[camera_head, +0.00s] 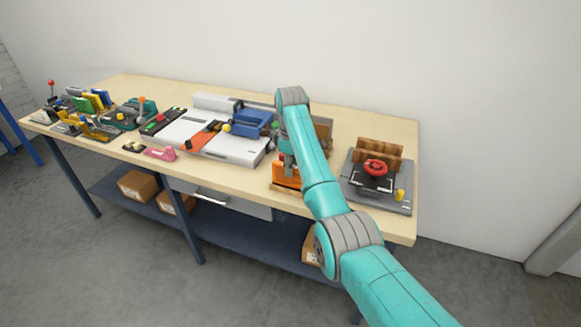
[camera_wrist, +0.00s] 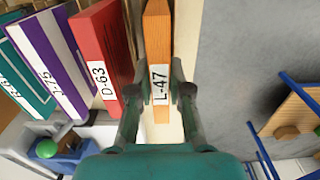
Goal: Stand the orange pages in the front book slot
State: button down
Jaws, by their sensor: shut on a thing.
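My gripper (camera_wrist: 160,88) is shut on the orange pages (camera_wrist: 156,40), one finger on each side. Their near edge carries a white label reading L-47. In the head view the orange pages (camera_head: 285,182) show low near the bench's front edge, partly hidden by my arm. In the wrist view a red book (camera_wrist: 102,45) labelled D-63 stands to their left, with a narrow gap between. A purple book (camera_wrist: 52,60) and a teal book (camera_wrist: 22,70) stand further left. The slot floor under the orange pages is hidden, so I cannot tell whether they rest on it.
A grey fixture with a red ring (camera_head: 375,167) stands right of my arm. A white-bedded machine with a blue part (camera_head: 250,124) stands left. Several small tools and clamps crowd the bench's left end. The grey floor (camera_wrist: 235,80) lies right of the pages in the wrist view.

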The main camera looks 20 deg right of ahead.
jog(key=shift+f, duration=0.4)
jog(key=c, duration=1.4)
grip_release()
jog(key=shift+o, duration=0.2)
